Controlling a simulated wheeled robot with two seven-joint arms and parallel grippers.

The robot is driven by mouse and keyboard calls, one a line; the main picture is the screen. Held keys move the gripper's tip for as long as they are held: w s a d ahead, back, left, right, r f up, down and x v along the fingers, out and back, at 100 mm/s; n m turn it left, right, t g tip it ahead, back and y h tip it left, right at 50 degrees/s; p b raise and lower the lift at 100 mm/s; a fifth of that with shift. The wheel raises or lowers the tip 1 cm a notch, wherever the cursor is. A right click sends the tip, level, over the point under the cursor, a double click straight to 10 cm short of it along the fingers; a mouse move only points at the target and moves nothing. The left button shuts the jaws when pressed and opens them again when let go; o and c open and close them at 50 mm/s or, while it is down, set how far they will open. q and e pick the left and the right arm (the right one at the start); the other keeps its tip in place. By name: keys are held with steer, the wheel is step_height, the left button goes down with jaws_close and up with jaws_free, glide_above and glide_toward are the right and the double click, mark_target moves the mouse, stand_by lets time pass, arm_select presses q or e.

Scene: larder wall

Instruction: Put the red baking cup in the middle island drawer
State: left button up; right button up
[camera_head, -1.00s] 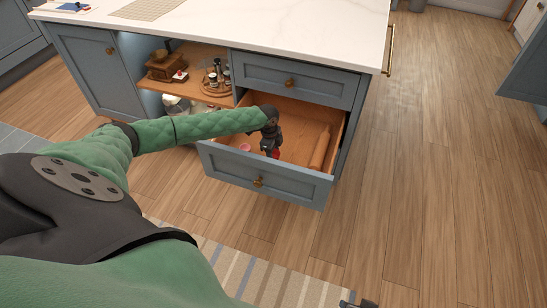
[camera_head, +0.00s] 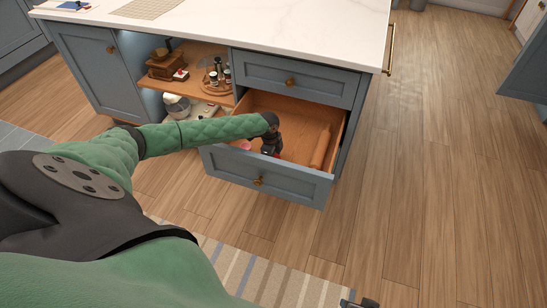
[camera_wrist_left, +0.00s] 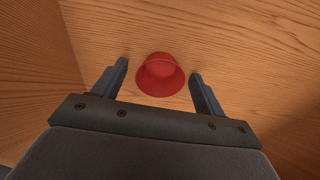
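The middle island drawer (camera_head: 265,182) is pulled out. My left gripper (camera_head: 272,148) reaches down into it. The red baking cup (camera_wrist_left: 160,75) shows in the left wrist view, upright between the two fingers of my left gripper (camera_wrist_left: 160,88), with a gap on each side. It appears to rest on the wooden drawer floor. In the head view the gripper hides most of the cup, and only a bit of red shows. A dark part at the bottom edge (camera_head: 358,303) seems to be my right gripper, mostly out of frame.
A rolling pin (camera_head: 320,148) lies at the drawer's right side. A pink cup (camera_head: 244,145) shows at its left, partly behind my arm. The top drawer (camera_head: 300,80) is shut above. The open shelf (camera_head: 180,88) on the left holds a grinder and a round tray of jars.

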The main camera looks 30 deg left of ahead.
arm_select(q)
steer(key=shift+r, duration=0.1)
steer(key=shift+r, duration=0.25)
step_height(320, 180, up, 12)
steer(key=a+b, duration=0.1)
steer(key=shift+s+a+f, duration=0.15)
steer(key=shift+a+f, duration=0.05)
arm_select(e)
steer(key=shift+t, duration=0.3)
steer(key=f, duration=0.4)
steer(key=shift+w+a+f, duration=0.25)
steer(key=shift+w+f, duration=0.05)
steer(key=shift+w, duration=0.1)
steer(key=shift+r, duration=0.1)
